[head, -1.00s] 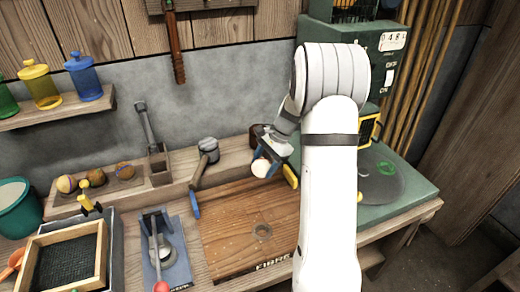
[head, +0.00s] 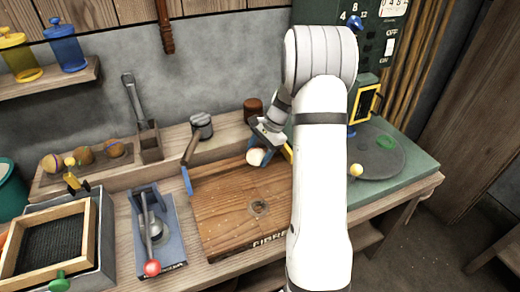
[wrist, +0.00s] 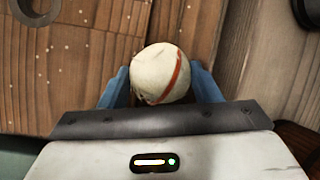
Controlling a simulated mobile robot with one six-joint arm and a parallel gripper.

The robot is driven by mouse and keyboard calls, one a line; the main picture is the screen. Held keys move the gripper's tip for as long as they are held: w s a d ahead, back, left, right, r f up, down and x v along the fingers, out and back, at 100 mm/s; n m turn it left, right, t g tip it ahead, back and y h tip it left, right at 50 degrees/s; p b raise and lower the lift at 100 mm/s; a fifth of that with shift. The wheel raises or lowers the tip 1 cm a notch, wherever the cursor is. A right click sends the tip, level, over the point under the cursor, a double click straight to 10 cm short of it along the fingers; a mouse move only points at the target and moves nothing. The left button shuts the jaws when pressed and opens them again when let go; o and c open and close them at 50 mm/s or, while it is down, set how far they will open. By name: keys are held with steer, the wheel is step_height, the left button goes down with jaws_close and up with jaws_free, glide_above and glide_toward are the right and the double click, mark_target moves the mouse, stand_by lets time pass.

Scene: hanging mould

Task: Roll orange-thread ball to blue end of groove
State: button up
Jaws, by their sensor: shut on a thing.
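A pale ball (head: 255,157) with one orange stripe sits between my gripper's (wrist: 160,76) blue fingers; the wrist view also shows the ball (wrist: 162,74) with its orange thread. My gripper is shut on it. In the head view the ball is at the back edge of the wooden board (head: 225,220), between a blue end piece (head: 187,180) at left and a yellow one (head: 288,152) at right, partly hidden by my arm. The groove itself is not clearly visible, and I cannot tell whether the ball touches it.
A mallet (head: 200,127) leans behind the blue end. A lever press with a red knob (head: 152,268) stands left of the board, beside a framed screen (head: 45,245). Several thread balls (head: 84,155) lie on the back ledge. A green machine table (head: 410,180) is at right.

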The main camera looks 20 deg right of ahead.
steer(key=shift+f, duration=0.5)
steer(key=shift+f, duration=0.1)
steer(key=o, duration=1.2)
steer(key=shift+v, duration=3.9)
